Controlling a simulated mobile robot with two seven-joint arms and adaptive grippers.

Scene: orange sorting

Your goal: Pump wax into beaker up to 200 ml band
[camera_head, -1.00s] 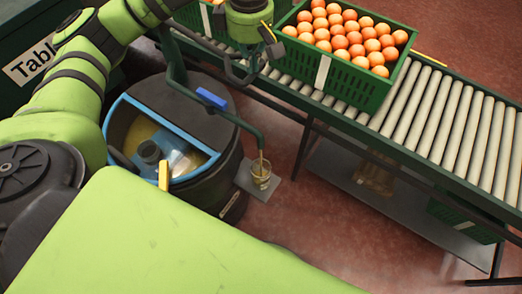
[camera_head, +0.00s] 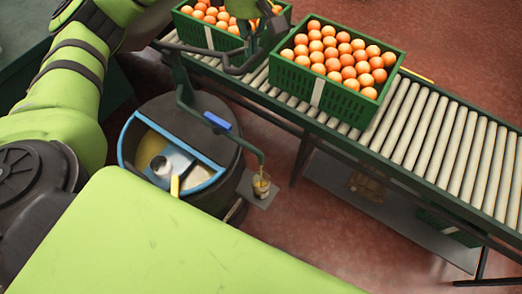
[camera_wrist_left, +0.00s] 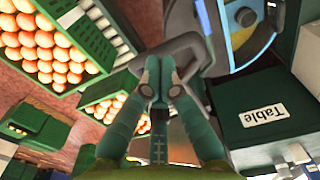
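The beaker (camera_head: 262,188) stands upright on a small plate beside the drum, under the spout of the green pump pipe (camera_head: 249,149). A thin yellowish stream shows at the spout, and the beaker holds yellow-brown wax. Its level against the bands is too small to read. The drum (camera_head: 218,172) has a half-open top with a blue rim. My left gripper (camera_head: 262,35) is at the top of the head view by the grey pump handle (camera_head: 232,70). In the left wrist view its fingers (camera_wrist_left: 158,80) close together at the looped handle (camera_wrist_left: 190,58). My right gripper is out of view.
Green crates of oranges (camera_head: 320,93) stand on the roller conveyor (camera_head: 430,135) behind the drum. A shelf (camera_head: 390,215) lies under the conveyor. A dark green box with a Table label (camera_wrist_left: 264,115) shows in the left wrist view. Red floor is open to the right of the beaker.

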